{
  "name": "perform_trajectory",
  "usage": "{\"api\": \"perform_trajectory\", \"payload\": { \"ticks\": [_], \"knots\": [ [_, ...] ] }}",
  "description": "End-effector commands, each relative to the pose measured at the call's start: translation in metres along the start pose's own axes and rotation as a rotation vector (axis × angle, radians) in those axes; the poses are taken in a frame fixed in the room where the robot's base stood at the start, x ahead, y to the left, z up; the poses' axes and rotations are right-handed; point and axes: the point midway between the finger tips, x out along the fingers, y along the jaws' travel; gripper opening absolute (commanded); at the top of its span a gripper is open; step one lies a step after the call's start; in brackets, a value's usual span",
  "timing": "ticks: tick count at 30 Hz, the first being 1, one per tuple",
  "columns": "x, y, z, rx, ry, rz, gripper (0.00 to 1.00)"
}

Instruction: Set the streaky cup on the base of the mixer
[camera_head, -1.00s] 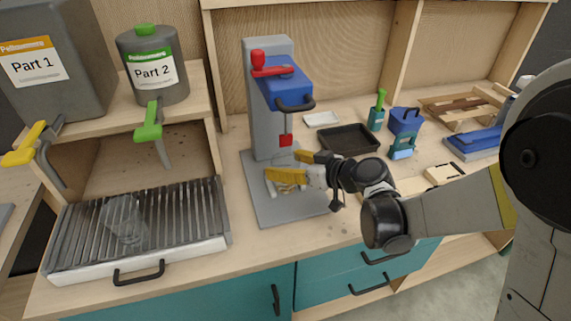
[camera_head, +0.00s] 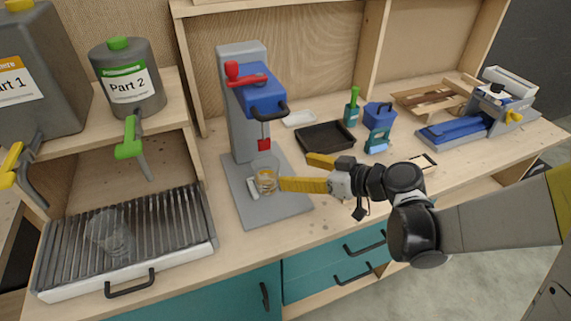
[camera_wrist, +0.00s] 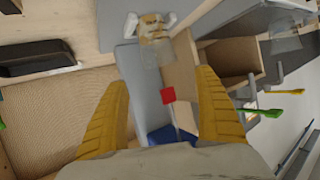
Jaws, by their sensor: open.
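The streaky cup (camera_head: 265,182), clear with amber streaks low down, stands upright on the grey base (camera_head: 290,205) of the mixer (camera_head: 240,125), below its red tip. In the wrist view the cup (camera_wrist: 153,30) also shows on the base, beyond my fingers. My gripper (camera_head: 295,171) is open, with its yellow fingers to the right of the cup. The fingers look apart from the cup, and nothing is between them in the wrist view (camera_wrist: 160,78).
A second clear cup (camera_head: 110,235) lies on the slatted rack (camera_head: 180,225) at the left. Containers marked Part 1 (camera_head: 45,60) and Part 2 (camera_head: 128,75) stand on a shelf above it. A black tray (camera_head: 325,140) lies behind my gripper.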

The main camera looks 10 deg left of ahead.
Motion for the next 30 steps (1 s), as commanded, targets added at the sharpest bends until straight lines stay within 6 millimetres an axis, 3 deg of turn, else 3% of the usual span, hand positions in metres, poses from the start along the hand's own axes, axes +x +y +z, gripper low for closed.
{"api": "perform_trajectory", "payload": {
  "ticks": [10,14,17,21,27,30],
  "knots": [
    [-0.012,0.000,0.000,0.015,-0.020,0.011,0.80],
    [-0.036,0.001,0.003,0.091,-0.107,0.073,0.80],
    [-0.070,0.001,0.010,0.190,-0.210,0.170,0.80],
    [-0.129,-0.002,0.026,0.337,-0.339,0.351,0.80],
    [-0.217,-0.011,0.055,0.510,-0.442,0.643,0.80],
    [-0.251,-0.015,0.066,0.564,-0.457,0.762,0.80]
  ]
}}
